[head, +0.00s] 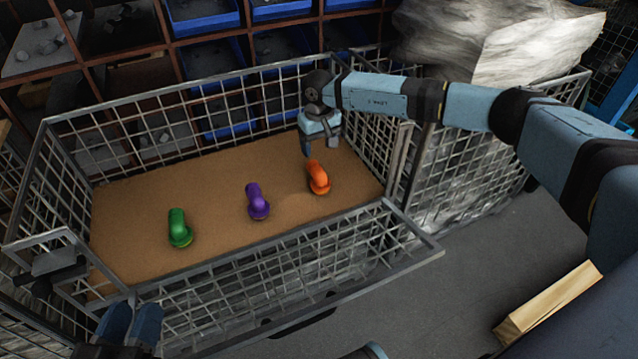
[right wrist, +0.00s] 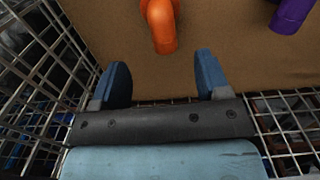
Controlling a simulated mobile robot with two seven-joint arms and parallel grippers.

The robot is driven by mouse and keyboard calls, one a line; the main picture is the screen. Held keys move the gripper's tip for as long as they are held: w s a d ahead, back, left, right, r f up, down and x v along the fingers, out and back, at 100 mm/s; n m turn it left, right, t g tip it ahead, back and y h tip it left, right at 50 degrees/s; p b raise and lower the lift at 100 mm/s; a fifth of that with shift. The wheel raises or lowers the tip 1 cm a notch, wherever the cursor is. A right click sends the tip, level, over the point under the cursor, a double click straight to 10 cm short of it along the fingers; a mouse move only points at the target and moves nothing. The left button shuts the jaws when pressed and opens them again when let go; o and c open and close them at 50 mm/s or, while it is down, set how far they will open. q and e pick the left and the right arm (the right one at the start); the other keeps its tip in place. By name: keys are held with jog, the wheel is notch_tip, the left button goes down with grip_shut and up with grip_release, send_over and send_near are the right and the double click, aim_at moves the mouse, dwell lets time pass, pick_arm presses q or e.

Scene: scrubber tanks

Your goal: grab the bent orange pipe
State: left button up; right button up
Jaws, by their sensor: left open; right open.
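The bent orange pipe (head: 318,178) lies on the brown floor of a wire mesh crate, toward its right end. My right gripper (head: 322,150) is above the crate floor, just behind the orange pipe in the head view, open and empty. In the right wrist view the orange pipe (right wrist: 160,24) is at the top, ahead of the gap between the two blue fingers (right wrist: 163,78) and apart from them. My left gripper (head: 48,274) is open and empty at the crate's front left corner.
A purple pipe (head: 257,202) and a green pipe (head: 179,229) lie left of the orange one. A wrapped bulky load (head: 490,45) sits behind right. Shelves with blue bins (head: 200,15) stand behind.

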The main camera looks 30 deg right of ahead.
aim_at(320, 172)
notch_tip(320, 172, down, 6)
jog(key=shift+r+b, duration=0.25)
jog(key=shift+b, duration=0.4)
jog(key=shift+s+f+b, duration=0.1)
jog(key=shift+f+b, duration=0.2)
jog(key=shift+f, duration=0.15)
jog(key=f, duration=0.1)
jog(key=f+b, duration=0.2)
jog(key=shift+s+a+f, duration=0.1)
jog(key=shift+s+f, duration=0.15)
jog(key=shift+f, duration=0.45)
jog(key=shift+c, duration=0.5)
jog(key=c, duration=0.7)
jog(key=shift+c, duration=1.3)
pick_arm(q)
jog(key=f, duration=0.1)
jog(key=f+m, duration=0.1)
jog(key=w+f, duration=0.1)
jog(key=shift+a+f+m, duration=0.15)
jog(key=shift+a+m, duration=0.1)
jog(key=shift+m, duration=0.15)
